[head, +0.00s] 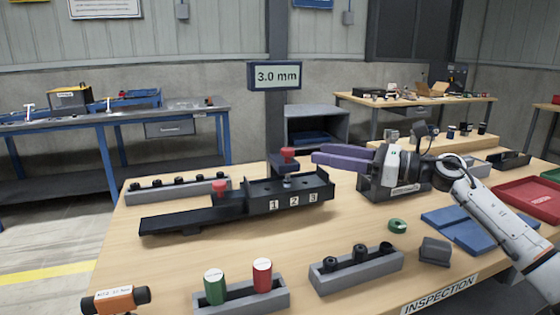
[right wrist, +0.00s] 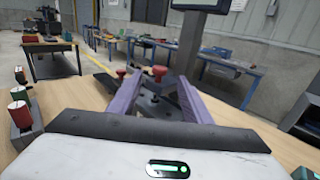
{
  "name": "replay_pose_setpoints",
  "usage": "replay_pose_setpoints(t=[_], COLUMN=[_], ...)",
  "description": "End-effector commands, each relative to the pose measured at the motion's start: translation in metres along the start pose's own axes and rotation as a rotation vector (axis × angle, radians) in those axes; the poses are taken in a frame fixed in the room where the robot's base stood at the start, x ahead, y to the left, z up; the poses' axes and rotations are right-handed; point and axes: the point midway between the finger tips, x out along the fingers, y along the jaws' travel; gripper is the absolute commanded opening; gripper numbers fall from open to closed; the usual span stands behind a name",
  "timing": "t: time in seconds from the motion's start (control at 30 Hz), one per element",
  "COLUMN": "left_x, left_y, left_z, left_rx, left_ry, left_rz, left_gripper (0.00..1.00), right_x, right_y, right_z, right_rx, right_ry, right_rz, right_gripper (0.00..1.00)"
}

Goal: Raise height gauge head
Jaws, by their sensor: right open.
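The height gauge has a display (head: 275,76) reading 3.0 mm, seen in the head view behind the black fixture (head: 290,193). A dark head with a red knob (head: 288,154) sits above the fixture's back middle. My right gripper (head: 316,157), with purple fingers, is just right of this knob and apart from it. In the right wrist view my right gripper (right wrist: 160,84) is open and empty, with the red knob (right wrist: 159,71) showing beyond and between its fingertips. My left gripper is not in view.
A second red knob (head: 219,187) stands on the fixture's left part. Grey holders with green and red cylinders (head: 262,275) and black parts (head: 360,254) stand in front. Blue pads (head: 455,227) and a red tray (head: 530,200) lie at right. An orange tool (head: 118,299) is front left.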

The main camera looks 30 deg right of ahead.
Motion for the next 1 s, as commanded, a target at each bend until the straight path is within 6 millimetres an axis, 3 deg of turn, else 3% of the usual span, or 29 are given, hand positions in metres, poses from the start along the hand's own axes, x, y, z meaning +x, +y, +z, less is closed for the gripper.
replay_pose_setpoints(t=[0.27, 0.73, 1.0], left_x=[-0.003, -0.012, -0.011], left_y=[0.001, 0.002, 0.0], left_z=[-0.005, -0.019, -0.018], left_rx=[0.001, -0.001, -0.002], left_ry=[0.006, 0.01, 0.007], left_rz=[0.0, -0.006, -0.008], left_gripper=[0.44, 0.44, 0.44], right_x=[0.017, 0.088, 0.103], right_y=[0.0, 0.0, 0.0], right_z=[-0.002, -0.002, -0.004], right_rx=[0.001, 0.003, 0.001], right_ry=[-0.003, -0.004, -0.001], right_rz=[0.001, 0.0, 0.0], right_gripper=[0.45, 0.45, 0.45])
